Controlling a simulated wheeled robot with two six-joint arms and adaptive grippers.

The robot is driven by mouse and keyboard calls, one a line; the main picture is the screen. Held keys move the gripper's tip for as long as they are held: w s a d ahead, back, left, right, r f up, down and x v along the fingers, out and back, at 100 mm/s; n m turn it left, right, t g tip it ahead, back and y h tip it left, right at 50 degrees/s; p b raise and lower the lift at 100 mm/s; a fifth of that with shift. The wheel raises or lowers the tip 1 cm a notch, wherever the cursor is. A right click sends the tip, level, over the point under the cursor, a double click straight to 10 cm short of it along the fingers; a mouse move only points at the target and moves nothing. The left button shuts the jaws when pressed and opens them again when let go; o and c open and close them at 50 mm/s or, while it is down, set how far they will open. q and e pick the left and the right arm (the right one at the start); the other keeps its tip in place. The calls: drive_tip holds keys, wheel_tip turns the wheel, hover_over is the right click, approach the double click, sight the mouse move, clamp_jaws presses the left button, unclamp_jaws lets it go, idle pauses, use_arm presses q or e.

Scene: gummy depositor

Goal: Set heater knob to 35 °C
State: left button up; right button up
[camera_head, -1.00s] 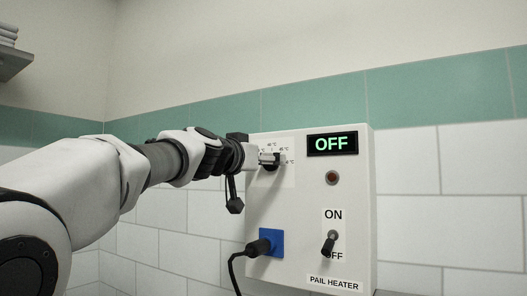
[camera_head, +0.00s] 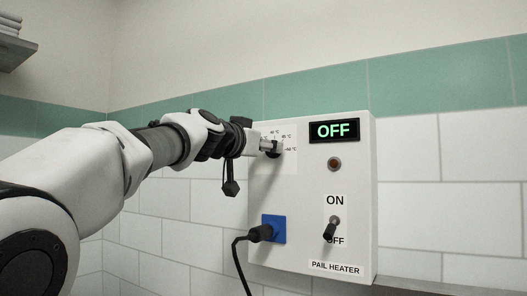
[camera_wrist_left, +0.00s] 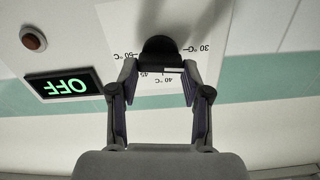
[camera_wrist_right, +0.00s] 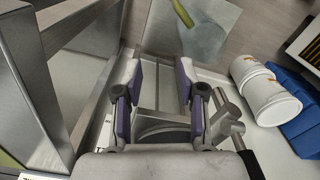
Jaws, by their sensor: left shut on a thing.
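The black heater knob (camera_head: 272,149) is on the white pail heater box (camera_head: 312,192), in the middle of a temperature dial plate (camera_head: 280,177). My left gripper (camera_head: 262,145) comes from the left and is shut on the knob. In the left wrist view the knob (camera_wrist_left: 160,52) sits between the ends of both fingers, and a short white mark shows on it. Labels for 30, 40, 45 and 50 °C show upside down around it; the 35 °C label is hidden, and I cannot tell the exact setting. My right gripper (camera_wrist_right: 158,85) is open and empty.
The display (camera_head: 335,131) reads OFF. A toggle switch (camera_head: 331,229) points down toward OFF. A black plug (camera_head: 260,233) sits in a blue socket (camera_head: 279,228) below the knob. The right wrist view shows metal equipment (camera_wrist_right: 52,80) and white tubs (camera_wrist_right: 265,92).

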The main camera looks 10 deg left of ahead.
use_arm(q)
drive_tip(key=shift+d+m+b, duration=0.15)
drive_tip(key=shift+m+b, duration=1.9)
drive_tip(key=shift+m, duration=1.45)
drive_tip(key=o, duration=1.2)
drive_tip(key=shift+c, duration=0.2)
drive_tip(key=shift+w+f, duration=0.15)
drive_tip(key=shift+w, duration=0.1)
drive_tip(key=shift+s, duration=0.1)
drive_tip(key=v, duration=0.7)
